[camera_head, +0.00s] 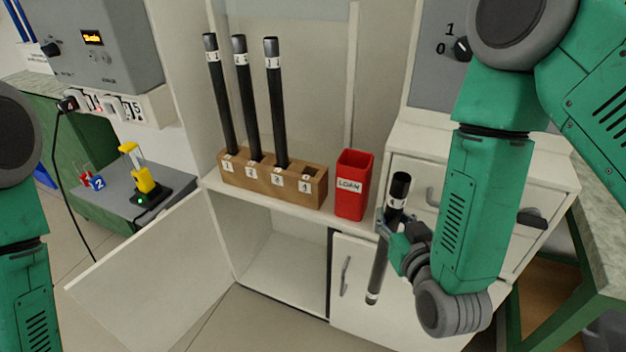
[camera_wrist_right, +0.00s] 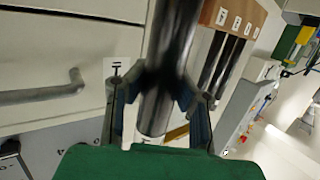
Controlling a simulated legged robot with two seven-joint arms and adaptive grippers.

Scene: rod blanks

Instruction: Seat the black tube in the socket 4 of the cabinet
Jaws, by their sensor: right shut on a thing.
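A black tube (camera_head: 378,262) with white labels is held nearly upright, slightly tilted, in front of the cabinet. My right gripper (camera_head: 386,230) is shut on it. In the right wrist view the tube (camera_wrist_right: 168,70) runs between the two fingers (camera_wrist_right: 160,100). A wooden socket block (camera_head: 240,180) stands on the cabinet shelf (camera_head: 280,211), with sockets labelled 1 to 4. Three black tubes (camera_head: 276,110) stand in sockets 1, 2 and 3. Socket 4 (camera_head: 308,173), at the right end, looks empty. The held tube is apart from the block, to its right. My left gripper is out of view.
A red bin (camera_head: 353,190) labelled LOAN stands between the block and the held tube. An open white door (camera_head: 150,260) swings out at lower left. Drawers with handles (camera_head: 433,197) are behind my right arm. A yellow device (camera_head: 145,180) sits on the left table.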

